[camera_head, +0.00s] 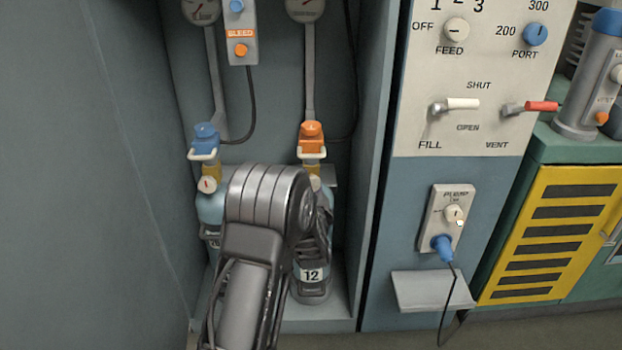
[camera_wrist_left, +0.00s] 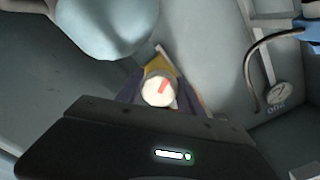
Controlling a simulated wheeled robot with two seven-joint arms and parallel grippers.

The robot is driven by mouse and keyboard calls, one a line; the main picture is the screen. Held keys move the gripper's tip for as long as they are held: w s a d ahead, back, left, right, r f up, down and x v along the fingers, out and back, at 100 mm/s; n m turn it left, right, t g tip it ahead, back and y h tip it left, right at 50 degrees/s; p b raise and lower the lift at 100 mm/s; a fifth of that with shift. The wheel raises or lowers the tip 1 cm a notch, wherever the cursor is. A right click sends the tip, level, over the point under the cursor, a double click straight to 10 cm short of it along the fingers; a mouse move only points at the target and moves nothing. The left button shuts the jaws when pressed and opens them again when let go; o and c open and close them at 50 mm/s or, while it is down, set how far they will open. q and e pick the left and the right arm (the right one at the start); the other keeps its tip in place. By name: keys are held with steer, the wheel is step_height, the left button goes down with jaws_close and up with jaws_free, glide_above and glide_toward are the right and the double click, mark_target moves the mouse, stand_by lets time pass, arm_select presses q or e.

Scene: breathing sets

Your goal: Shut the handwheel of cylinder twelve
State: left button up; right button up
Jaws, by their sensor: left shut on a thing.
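Cylinder twelve (camera_head: 311,275) stands upright in the cabinet with its "12" label showing, partly hidden by my left arm. Its orange connector (camera_head: 312,132) sits on top. In the head view its handwheel is mostly hidden behind my wrist. In the left wrist view the round cream handwheel (camera_wrist_left: 153,95) shows with a red mark slanting up and to the right. My left gripper (camera_wrist_left: 160,94) is shut on this handwheel, with a dark finger on either side. In the head view its fingertips are hidden. My right gripper is in neither view.
A second cylinder (camera_head: 211,210) with a blue connector and its own handwheel (camera_head: 209,184) stands close on the left. Gauges (camera_head: 305,8) and a bleed box (camera_head: 240,40) hang above. A control panel (camera_head: 470,125) is to the right, past the cabinet wall.

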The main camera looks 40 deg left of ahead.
arm_select(q)
steer(key=m+p, duration=0.2)
steer(key=m, duration=0.2)
steer(key=shift+r+m+p, duration=0.1)
steer(key=shift+m+p, duration=0.2)
steer(key=shift+m, duration=0.1)
steer(key=m+p, duration=0.2)
steer(key=m, duration=0.1)
steer(key=shift+m, duration=0.3)
steer(key=m+p, duration=0.1)
steer(key=m, duration=0.1)
steer(key=shift+m, duration=0.4)
steer(key=m, duration=0.2)
steer(key=shift+m+p, duration=0.3)
steer(key=shift+p, duration=0.05)
steer(key=m, duration=0.4)
steer(key=shift+m, duration=0.3)
steer(key=m+b, duration=0.1)
steer(key=m, duration=0.3)
steer(key=shift+r+m, duration=0.1)
steer(key=shift+m, duration=0.2)
